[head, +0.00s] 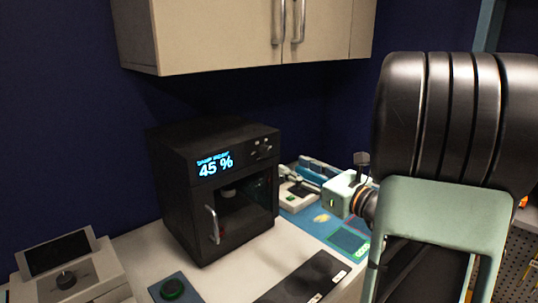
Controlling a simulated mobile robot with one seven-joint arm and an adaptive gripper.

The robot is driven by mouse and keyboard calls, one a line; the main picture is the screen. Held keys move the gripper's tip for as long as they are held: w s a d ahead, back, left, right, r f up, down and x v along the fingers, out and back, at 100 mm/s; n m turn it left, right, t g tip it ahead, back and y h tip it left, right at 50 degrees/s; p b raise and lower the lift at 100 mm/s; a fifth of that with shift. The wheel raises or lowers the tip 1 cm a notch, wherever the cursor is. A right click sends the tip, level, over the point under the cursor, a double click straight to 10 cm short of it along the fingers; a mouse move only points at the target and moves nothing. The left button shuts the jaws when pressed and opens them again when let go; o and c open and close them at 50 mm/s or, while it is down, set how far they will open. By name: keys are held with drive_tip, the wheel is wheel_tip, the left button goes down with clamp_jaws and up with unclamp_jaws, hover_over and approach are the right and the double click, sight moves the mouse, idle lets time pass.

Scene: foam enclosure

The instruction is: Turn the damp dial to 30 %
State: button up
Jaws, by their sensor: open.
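A black cabinet (183,177) with a glass door stands on the white bench in the head view. Its blue display (214,166) reads 45 % under a small line of text too blurred to read surely. Small knobs (262,149) sit on its front panel, right of the display; their markings are too small to read. I cannot tell which of these is the damp dial. My arm fills the right side; my gripper does not show, and nothing is seen touching either control.
The grey console has a tilted dark screen (58,253). A blue mat (309,220) with small equipment lies right of the cabinet. Beige cupboards (220,35) hang above. Bare bench (233,277) shows in front.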

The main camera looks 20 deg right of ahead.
sight(267, 154)
drive_tip(key=p+x, duration=0.2)
drive_tip(key=x, duration=0.8)
drive_tip(key=shift+w+a, duration=0.15)
drive_tip(key=shift+w, duration=0.1)
clamp_jaws()
drive_tip(key=shift+f, duration=0.1)
drive_tip(key=shift+b, duration=0.5)
